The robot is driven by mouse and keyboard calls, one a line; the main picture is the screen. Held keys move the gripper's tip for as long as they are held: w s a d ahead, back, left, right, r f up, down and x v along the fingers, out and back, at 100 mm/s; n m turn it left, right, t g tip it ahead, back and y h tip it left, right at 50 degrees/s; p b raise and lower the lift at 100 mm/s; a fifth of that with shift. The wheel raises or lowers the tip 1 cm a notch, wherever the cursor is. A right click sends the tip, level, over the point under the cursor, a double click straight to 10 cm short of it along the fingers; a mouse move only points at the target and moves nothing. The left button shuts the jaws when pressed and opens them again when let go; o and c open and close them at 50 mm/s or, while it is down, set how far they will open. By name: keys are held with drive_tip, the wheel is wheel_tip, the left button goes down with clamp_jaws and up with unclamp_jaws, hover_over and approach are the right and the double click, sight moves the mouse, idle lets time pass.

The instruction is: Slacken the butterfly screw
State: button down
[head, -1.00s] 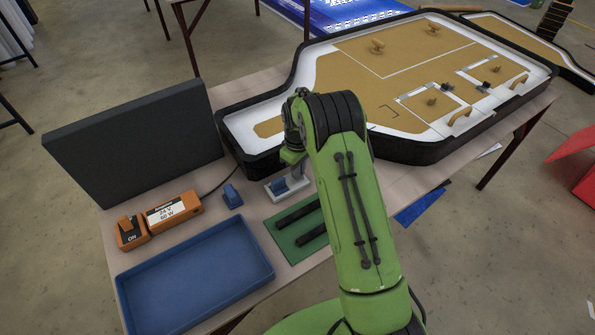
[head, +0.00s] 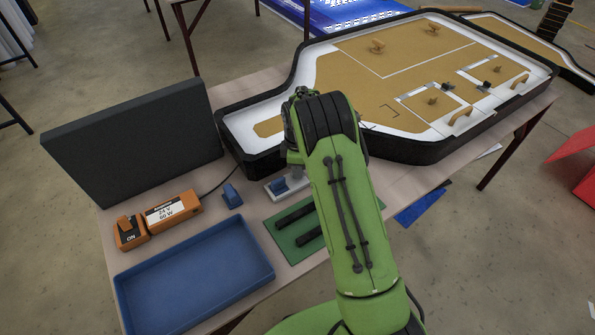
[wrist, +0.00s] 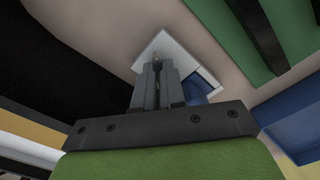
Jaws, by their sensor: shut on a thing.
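My gripper (wrist: 157,70) points down over a small white fixture (wrist: 205,72), with its fingers close together. A thin small piece shows between the fingertips; I take it to be the butterfly screw, mostly hidden by the fingers. A blue block (wrist: 194,92) sits in the fixture, just right of the fingers. In the head view the white fixture (head: 273,193) stands on the table in front of the lightbox, and my green arm hides the gripper's tips and part of the fixture.
The black-rimmed lightbox (head: 262,164) lies close behind. A green mat (head: 283,239) with black bars, a blue tray (head: 195,275), an orange power unit (head: 172,211), a small blue block (head: 232,197) and an upright dark panel (head: 135,150) stand nearby.

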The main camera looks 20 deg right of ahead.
drive_tip(key=n, duration=0.3)
drive_tip(key=shift+f+b, duration=0.1)
drive_tip(key=shift+b, duration=0.2)
drive_tip(key=shift+n, duration=0.3)
drive_tip(key=n, duration=0.3)
drive_tip(key=shift+b, duration=0.4)
drive_tip(key=c, duration=1.1)
unclamp_jaws()
drive_tip(key=shift+c, duration=0.2)
drive_tip(key=shift+r+p, duration=2.1)
drive_tip(key=shift+r, duration=1)
